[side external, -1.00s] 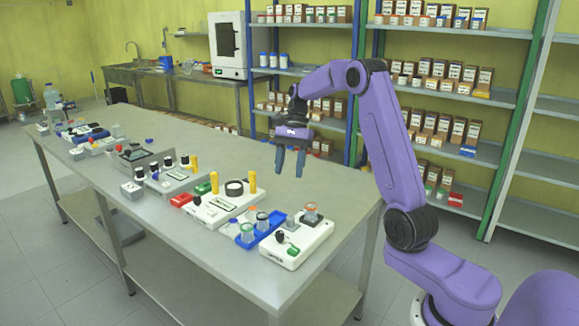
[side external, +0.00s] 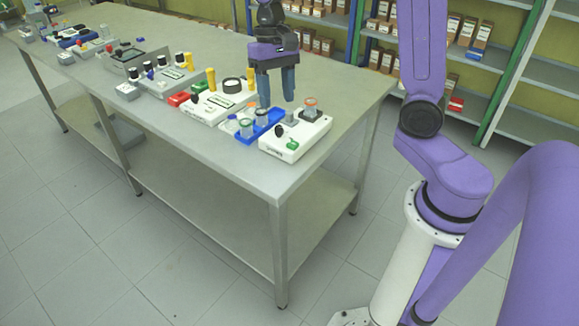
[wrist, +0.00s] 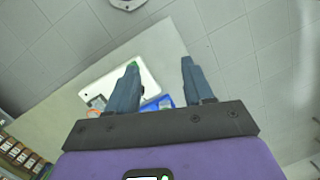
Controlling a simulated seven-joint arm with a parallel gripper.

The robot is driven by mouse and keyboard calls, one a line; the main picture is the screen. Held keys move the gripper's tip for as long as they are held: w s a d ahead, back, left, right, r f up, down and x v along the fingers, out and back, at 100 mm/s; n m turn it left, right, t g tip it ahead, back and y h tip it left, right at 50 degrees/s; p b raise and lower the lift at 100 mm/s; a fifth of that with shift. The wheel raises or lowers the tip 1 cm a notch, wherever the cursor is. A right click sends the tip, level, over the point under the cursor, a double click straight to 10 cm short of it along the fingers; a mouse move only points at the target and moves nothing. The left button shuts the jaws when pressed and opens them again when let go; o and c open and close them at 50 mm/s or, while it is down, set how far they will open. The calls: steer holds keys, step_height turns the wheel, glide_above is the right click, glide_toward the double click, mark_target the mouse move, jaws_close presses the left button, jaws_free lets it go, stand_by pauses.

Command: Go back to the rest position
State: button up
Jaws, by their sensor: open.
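My gripper (side external: 277,88) is open and empty, with its two blue-grey fingers pointing down. In the side external view it shows in front of the far side of the bench, above and behind the blue rack (side external: 262,127) and the white device (side external: 296,136). In the wrist view the gripper (wrist: 158,78) has its fingers spread apart with nothing between them. The white device (wrist: 140,85) and part of the blue rack (wrist: 165,101) show beyond the fingers, partly hidden by them.
The steel bench (side external: 225,165) carries several more devices along its length, including a white one with yellow posts (side external: 212,106). Shelves with boxes (side external: 480,65) stand behind. The floor (side external: 180,260) in front of the bench is clear.

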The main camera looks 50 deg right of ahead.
steer(key=s+a+f+n+t, duration=0.1)
steer(key=s+n, duration=0.7)
steer(key=s, duration=0.3)
steer(key=s+a+f+n+t+h, duration=0.1)
steer(key=s+a+f+n, duration=0.1)
steer(key=s+n, duration=0.6)
steer(key=s, duration=0.4)
steer(key=shift+s+f, duration=0.15)
steer(key=shift+s, duration=0.05)
